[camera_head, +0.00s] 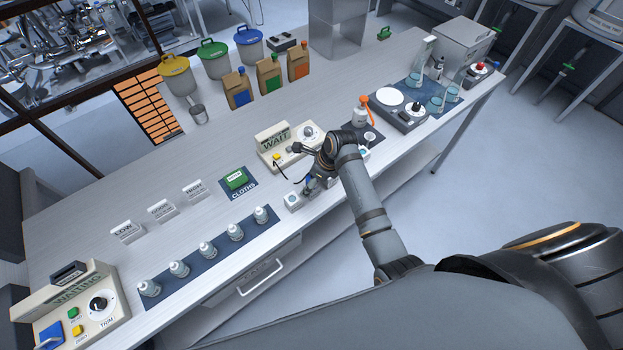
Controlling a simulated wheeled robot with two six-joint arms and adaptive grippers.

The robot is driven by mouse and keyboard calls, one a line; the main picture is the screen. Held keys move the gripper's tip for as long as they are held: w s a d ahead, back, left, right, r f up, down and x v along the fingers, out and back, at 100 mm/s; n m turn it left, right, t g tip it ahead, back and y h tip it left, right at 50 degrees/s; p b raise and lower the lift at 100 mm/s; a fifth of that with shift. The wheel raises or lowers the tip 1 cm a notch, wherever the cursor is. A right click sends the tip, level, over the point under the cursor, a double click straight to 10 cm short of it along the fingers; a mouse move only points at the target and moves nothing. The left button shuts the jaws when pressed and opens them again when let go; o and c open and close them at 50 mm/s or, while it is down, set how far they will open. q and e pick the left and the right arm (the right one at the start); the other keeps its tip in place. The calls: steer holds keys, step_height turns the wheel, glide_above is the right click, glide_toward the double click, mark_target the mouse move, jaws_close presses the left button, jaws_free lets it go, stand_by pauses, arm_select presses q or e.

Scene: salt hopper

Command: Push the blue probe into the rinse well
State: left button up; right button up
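My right gripper (314,183) is at the front edge of the bench, below the beige meter (285,147) whose display reads WAIT. My arm and wrist partly cover this spot. A small blue part (308,181), possibly the blue probe, shows at the fingertips. I cannot tell whether the fingers are shut on it. A dark cable curves down from the meter toward it. A small white block with a round top (293,200) stands just left of the gripper. It may be a well, but I cannot tell if it is the rinse well. My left gripper is not in view.
Several white bottles (207,250) stand on a dark blue mat to the left. A white bottle with an orange top (361,112) stands behind my wrist. A second console (70,305) is at the far left.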

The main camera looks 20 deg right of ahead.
steer(key=shift+r, duration=0.1)
steer(key=shift+p+v, duration=0.5)
steer(key=shift+v, duration=2.45)
steer(key=shift+d+r, duration=0.1)
steer(key=v, duration=1.1)
steer(key=shift+r, duration=0.35)
steer(key=shift+s+d+f, duration=0.1)
steer(key=shift+s, duration=0.05)
